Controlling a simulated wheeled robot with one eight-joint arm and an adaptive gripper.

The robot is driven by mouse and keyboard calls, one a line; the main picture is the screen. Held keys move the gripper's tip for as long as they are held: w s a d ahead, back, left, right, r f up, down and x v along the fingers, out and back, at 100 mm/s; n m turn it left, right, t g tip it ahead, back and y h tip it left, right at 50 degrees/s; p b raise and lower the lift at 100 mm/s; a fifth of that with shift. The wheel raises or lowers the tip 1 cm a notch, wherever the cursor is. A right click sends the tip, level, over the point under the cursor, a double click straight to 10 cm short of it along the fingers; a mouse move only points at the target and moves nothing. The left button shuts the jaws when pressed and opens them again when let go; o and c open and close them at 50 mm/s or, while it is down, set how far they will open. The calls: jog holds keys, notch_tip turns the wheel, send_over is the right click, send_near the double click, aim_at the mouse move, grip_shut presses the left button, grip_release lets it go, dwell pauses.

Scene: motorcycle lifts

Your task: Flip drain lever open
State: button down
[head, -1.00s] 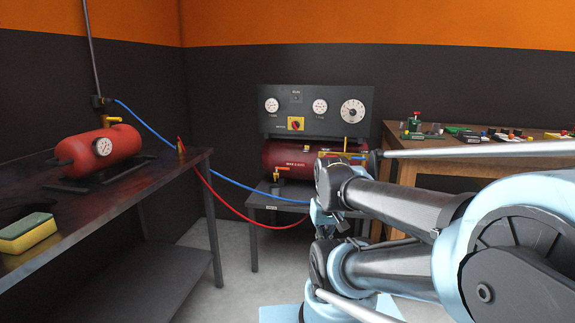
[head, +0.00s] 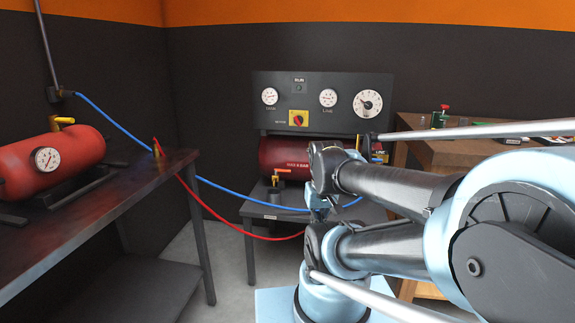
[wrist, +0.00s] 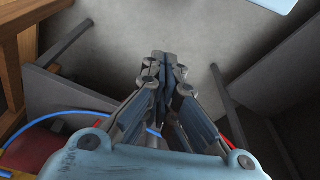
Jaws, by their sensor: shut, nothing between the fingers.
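A dark red air tank (head: 282,160) sits on a small grey stand (head: 258,208) under a gauge panel. A small orange lever (head: 278,181) shows at the tank's lower left, above a small grey fitting (head: 274,195); it looks like the drain lever, but its exact position is too small to tell. My gripper (wrist: 164,60) is shut and empty in the wrist view, over grey floor and apart from any lever.
A dark bench (head: 100,205) at left carries another red tank (head: 75,155). Blue (head: 120,125) and red (head: 195,190) hoses cross the gap to the stand. A wooden bench (head: 440,150) stands at right. Dark legs flank my gripper in the wrist view.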

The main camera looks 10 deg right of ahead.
jog(key=shift+w, duration=0.1)
jog(key=w+d+r+m+t+h, duration=0.1)
jog(key=w+r, duration=0.5)
jog(key=w, duration=0.4)
jog(key=m+t+h, duration=0.2)
jog(key=m+t, duration=0.1)
jog(key=t, duration=0.2)
send_over(282, 171)
jog(key=s+d, duration=0.2)
jog(key=s, duration=0.3)
jog(key=shift+a+f, duration=0.25)
jog(key=shift+f, duration=0.75)
jog(key=x, duration=1)
